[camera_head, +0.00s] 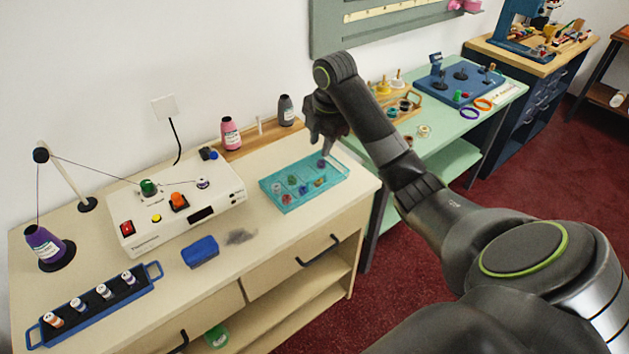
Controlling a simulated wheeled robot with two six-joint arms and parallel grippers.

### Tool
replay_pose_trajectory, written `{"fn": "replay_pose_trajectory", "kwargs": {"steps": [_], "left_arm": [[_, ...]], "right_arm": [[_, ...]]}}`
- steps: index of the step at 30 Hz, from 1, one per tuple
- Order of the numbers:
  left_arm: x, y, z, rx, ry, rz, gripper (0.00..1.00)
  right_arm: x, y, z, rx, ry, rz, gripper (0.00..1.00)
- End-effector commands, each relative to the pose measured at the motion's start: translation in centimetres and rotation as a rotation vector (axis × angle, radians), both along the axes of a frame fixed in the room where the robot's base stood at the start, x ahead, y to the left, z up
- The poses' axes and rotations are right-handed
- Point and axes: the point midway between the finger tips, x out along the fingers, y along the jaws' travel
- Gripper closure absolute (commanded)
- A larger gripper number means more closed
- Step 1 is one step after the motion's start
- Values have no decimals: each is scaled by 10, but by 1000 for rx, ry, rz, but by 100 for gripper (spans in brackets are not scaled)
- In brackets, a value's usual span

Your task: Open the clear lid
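A low teal see-through box (274,199) sits on the right part of the cream counter. Several small coloured spools or bobbins show inside it. Its clear lid is hard to tell apart from the box and seems to lie flat over it. My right gripper (328,147) hangs above the back right end of the box, pointing down. The fingers are small and dark here, and I cannot tell whether they are open, shut or touching the box. My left gripper is not in view.
A white winder machine (190,232) stands left of the box, with a blue block (200,252) and a blue spool tray (100,305) in front. A wooden rack (259,138) with pink and grey cones stands behind.

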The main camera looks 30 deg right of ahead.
Motion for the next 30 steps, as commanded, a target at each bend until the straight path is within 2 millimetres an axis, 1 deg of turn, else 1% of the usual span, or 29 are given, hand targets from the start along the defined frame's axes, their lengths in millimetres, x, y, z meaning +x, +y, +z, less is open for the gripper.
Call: {"fn": "replay_pose_trajectory", "kwargs": {"steps": [1,20,25,30], "left_arm": [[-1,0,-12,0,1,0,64],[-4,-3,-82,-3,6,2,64],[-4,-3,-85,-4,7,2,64],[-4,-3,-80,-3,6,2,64]], "right_arm": [[1,0,-11,0,0,0,69],[13,1,-74,-1,0,-1,69],[19,2,-100,1,3,-1,69],[23,2,-117,0,1,-2,69]]}}
